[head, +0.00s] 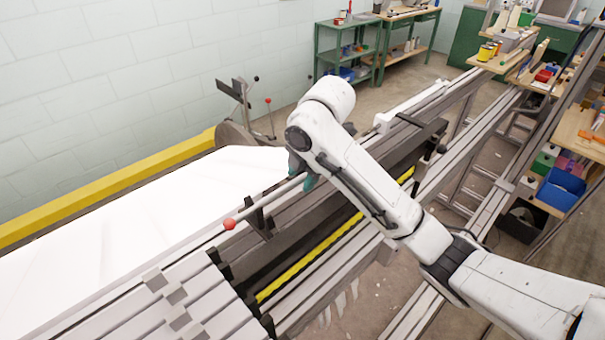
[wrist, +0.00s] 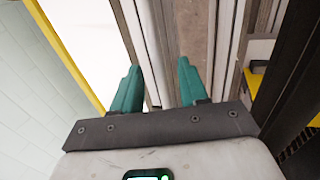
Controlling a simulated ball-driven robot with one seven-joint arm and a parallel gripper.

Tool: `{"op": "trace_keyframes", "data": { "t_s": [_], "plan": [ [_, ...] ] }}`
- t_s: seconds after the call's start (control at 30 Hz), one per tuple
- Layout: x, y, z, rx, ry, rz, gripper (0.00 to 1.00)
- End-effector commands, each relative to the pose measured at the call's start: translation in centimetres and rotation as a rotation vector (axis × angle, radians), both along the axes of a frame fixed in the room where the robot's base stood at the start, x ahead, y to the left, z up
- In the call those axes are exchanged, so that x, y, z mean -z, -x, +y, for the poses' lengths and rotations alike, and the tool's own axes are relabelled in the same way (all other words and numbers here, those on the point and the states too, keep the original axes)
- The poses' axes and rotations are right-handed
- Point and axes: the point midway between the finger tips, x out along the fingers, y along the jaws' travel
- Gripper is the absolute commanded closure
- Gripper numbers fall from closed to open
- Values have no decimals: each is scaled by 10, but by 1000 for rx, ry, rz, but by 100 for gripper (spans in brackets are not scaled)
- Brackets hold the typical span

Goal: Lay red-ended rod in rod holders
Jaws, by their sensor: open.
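The red-ended rod (head: 279,194) is a thin grey bar that slopes across the loom's edge in the head view. Its red ball end (head: 229,224) points to the lower left. Near that end it meets a dark upright rod holder (head: 258,217) and appears to rest in it. The rod's other end and any second holder are hidden behind my arm. My gripper (head: 305,178) is at the rod, partly covered by my arm. In the wrist view my gripper (wrist: 157,85) has its teal fingers spread apart, with pale and brown long strips behind the gap. I cannot tell which strip is the rod.
A white cloth sheet (head: 150,215) spreads at left beside a yellow beam (head: 110,187). Dark loom rails with a yellow strip (head: 310,258) run under my arm. A lever with a red knob (head: 268,101) stands behind. Green shelves (head: 345,50) stand farther back.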

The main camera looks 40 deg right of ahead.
Motion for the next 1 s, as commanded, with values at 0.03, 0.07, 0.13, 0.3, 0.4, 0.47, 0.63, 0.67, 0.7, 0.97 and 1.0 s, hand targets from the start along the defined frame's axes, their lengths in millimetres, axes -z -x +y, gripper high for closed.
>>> {"op": "trace_keyframes", "data": {
  "t_s": [0.03,0.07,0.13,0.3,0.4,0.47,0.63,0.67,0.7,0.97,1.0],
  "plan": [
    [0,0,0,0,0,1,57],
    [0,0,0,0,0,1,57],
    [-4,1,0,0,0,0,57],
    [-27,7,0,-1,1,-4,57],
    [-51,13,-3,1,6,-4,57],
    [-63,17,-2,1,6,-3,57],
    [-86,26,-2,1,5,-2,57],
    [-89,26,-1,-1,3,-3,57],
    [-94,28,-1,0,3,-3,57],
    [-103,32,0,0,0,0,57],
    [-103,32,0,0,0,0,57]
  ]
}}
